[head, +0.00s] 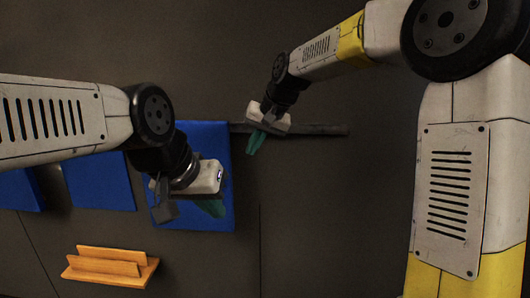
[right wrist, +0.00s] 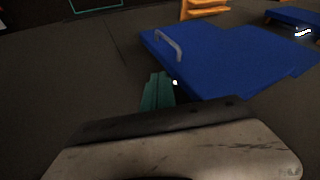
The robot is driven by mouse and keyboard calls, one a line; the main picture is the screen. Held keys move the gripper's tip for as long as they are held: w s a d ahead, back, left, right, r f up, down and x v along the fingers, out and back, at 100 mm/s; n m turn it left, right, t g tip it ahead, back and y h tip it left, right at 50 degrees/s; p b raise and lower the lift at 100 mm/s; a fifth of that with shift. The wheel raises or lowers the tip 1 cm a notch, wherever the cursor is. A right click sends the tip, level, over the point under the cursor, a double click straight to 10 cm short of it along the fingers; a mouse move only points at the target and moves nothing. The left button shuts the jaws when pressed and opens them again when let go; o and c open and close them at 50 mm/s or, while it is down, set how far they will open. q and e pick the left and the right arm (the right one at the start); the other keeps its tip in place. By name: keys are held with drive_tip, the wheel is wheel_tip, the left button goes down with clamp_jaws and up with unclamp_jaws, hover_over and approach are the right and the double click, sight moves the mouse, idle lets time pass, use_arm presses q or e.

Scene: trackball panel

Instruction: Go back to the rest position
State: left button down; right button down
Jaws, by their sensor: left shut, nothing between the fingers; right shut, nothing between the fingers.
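My left gripper (head: 211,208) is the lower one in the head view, with green fingers, over the lower part of a blue panel (head: 213,139). It is shut and empty, and its wrist hides part of that panel. My right gripper (head: 256,143) is at the upper middle of the head view, just right of the blue panel's upper edge. Its green fingers are shut with nothing between them. They also show in the right wrist view (right wrist: 157,92), beside the near left edge of a blue panel (right wrist: 225,60). No trackball can be made out.
A grey handle (right wrist: 168,44) stands on the blue panel. An orange wooden rack (head: 110,266) lies at the lower left of the head view. More blue panels (head: 98,183) are at the left. A dark bar (head: 320,129) runs behind my right gripper. Grey floor right of the panel is clear.

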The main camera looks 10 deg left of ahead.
drive_tip(key=s+d+t+h, duration=0.2)
drive_tip(key=s+d, duration=1.6)
drive_tip(key=d, duration=0.2)
drive_tip(key=s+d+f+m+h, duration=0.1)
drive_tip(key=s+d+f, duration=0.2)
drive_tip(key=s, duration=0.4)
drive_tip(key=shift+s+d, duration=0.4)
drive_tip(key=shift+d, duration=0.45)
drive_tip(key=shift+f, duration=0.1)
